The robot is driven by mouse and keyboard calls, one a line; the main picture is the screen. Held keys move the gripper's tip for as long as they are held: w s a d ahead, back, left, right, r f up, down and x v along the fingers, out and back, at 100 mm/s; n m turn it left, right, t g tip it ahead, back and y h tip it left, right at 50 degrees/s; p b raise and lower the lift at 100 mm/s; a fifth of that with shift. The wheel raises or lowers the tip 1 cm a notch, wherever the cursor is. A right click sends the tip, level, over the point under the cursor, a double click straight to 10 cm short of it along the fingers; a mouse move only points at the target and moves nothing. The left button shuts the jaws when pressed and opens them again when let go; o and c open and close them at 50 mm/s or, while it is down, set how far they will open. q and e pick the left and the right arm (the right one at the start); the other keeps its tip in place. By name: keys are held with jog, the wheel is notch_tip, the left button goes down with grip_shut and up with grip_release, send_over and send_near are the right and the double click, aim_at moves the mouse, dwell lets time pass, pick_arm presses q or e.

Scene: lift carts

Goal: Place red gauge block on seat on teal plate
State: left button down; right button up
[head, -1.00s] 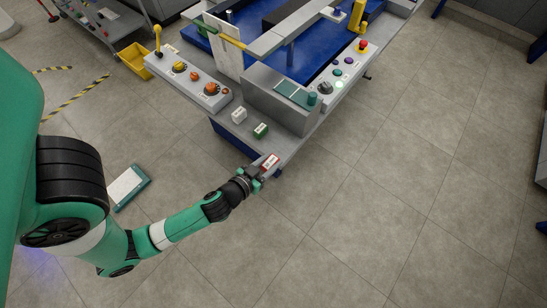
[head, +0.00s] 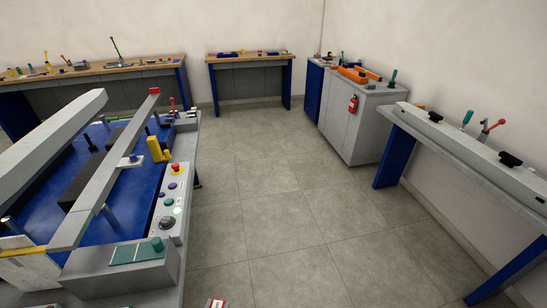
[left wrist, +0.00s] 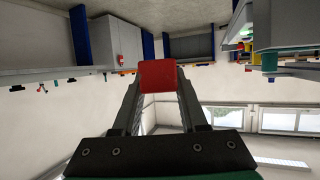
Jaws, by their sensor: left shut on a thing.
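My left gripper (left wrist: 160,88) is shut on the red gauge block (left wrist: 158,76), which sits between its fingertips in the left wrist view. In the head view only a red and white piece of the block (head: 216,303) shows at the bottom edge; the gripper is mostly cut off there. The teal plate (head: 134,253) lies on top of a grey box at the lower left, with a teal knob at its right end. The block is apart from the plate, to its lower right in the picture. The seat cannot be made out clearly. My right gripper is not in view.
The blue-topped cart (head: 137,185) carries grey rails, a yellow clamp and a control panel (head: 172,205) with a red button. A grey cabinet (head: 357,120) with a fire extinguisher and a bench (head: 470,150) stand at the right. The floor between is clear.

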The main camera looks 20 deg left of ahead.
pick_arm(q)
jog(key=s+d+r+m+h+p, duration=0.1)
jog(key=s+d+r+p, duration=0.1)
jog(key=r+p, duration=1.3)
jog(key=s+d+r+m+h+p, duration=0.1)
jog(key=s+r+h+p, duration=0.1)
jog(key=r+p, duration=1.4)
jog(key=s+p, duration=0.1)
jog(key=p, duration=0.3)
jog(key=shift+s+d+r+m, duration=0.3)
jog(key=shift+s+d, duration=0.05)
jog(key=shift+s, duration=0.05)
